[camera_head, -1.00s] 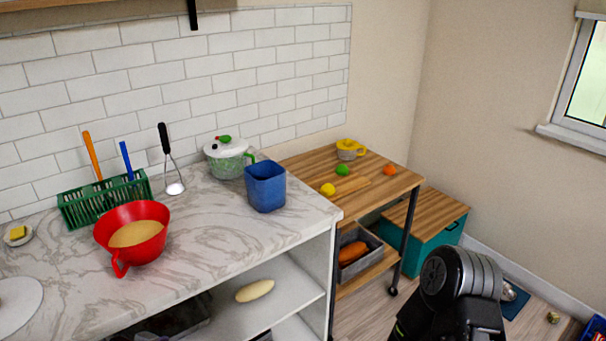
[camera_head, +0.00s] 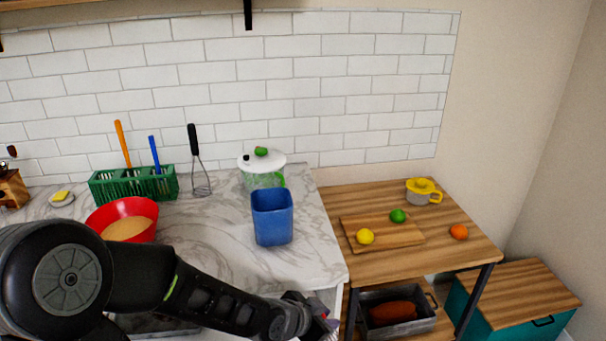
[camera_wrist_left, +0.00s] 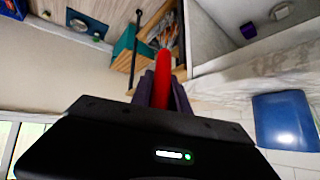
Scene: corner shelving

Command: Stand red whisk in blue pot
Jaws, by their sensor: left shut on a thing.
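The blue pot (camera_head: 272,222) is a tall square-sided open container. It stands upright on the marble counter near its right end, and also shows at the right of the left wrist view (camera_wrist_left: 285,122). My left gripper (camera_head: 324,324) is at the bottom of the head view, below and right of the pot, beyond the counter's front edge. In the left wrist view it is shut on the red handle of the red whisk (camera_wrist_left: 163,82). The whisk's wire end points away from the gripper. The whisk is apart from the pot. My right gripper is not in view.
A wooden side table (camera_head: 345,262) with fruit stands right.

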